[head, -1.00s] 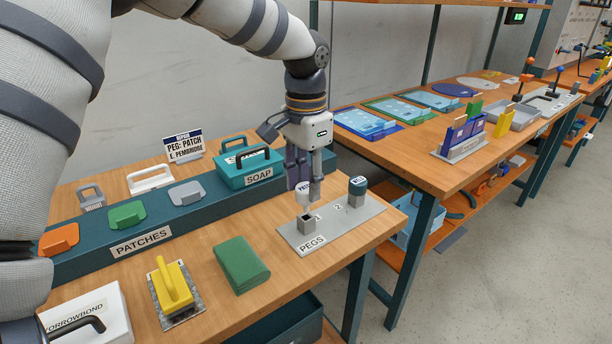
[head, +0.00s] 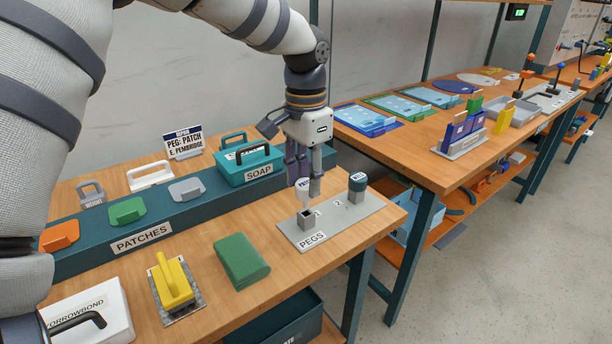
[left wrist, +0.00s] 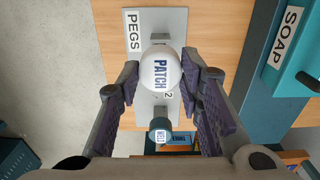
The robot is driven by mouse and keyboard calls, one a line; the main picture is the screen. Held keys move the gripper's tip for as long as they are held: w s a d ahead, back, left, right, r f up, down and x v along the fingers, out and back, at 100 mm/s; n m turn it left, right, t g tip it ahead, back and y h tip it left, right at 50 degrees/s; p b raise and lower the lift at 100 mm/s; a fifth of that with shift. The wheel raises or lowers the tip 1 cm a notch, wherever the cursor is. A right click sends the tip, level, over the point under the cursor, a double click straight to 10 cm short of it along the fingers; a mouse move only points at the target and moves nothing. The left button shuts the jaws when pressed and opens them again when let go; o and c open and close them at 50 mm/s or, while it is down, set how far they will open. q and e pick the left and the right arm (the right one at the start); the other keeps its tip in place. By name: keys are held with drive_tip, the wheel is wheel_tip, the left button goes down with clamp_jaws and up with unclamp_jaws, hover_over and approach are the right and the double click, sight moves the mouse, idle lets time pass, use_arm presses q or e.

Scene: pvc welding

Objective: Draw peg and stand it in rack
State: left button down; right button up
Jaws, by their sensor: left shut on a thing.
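A white-topped peg (head: 303,186) is held in my left gripper (head: 311,190). In the left wrist view its round top (left wrist: 160,72) reads PATCH and lies between the fingers. In the head view it appears just above and behind the square socket 1 (head: 306,220), whose dark opening shows. The peg's lower part is mostly hidden. The socket stands on a grey plate (head: 335,226) labelled PEGS. A teal peg with a WELD top (head: 357,186) stands upright at place 2; it also shows in the left wrist view (left wrist: 160,130). My right gripper is not in view.
A teal SOAP box (head: 250,168) stands behind left of the plate. A green block (head: 242,262) and yellow-handled float (head: 174,282) lie at the front. A holder with blue upright pieces (head: 462,140) stands on the second bench, beyond a gap.

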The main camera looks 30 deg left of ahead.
sight(306, 183)
use_arm(q)
drive_tip(key=shift+f, duration=2.1)
drive_tip(key=c, duration=1)
unclamp_jaws()
drive_tip(key=shift+c, duration=0.2)
drive_tip(key=shift+r, duration=0.1)
wheel_tip(306, 183, up, 12)
drive_tip(key=shift+f, duration=0.1)
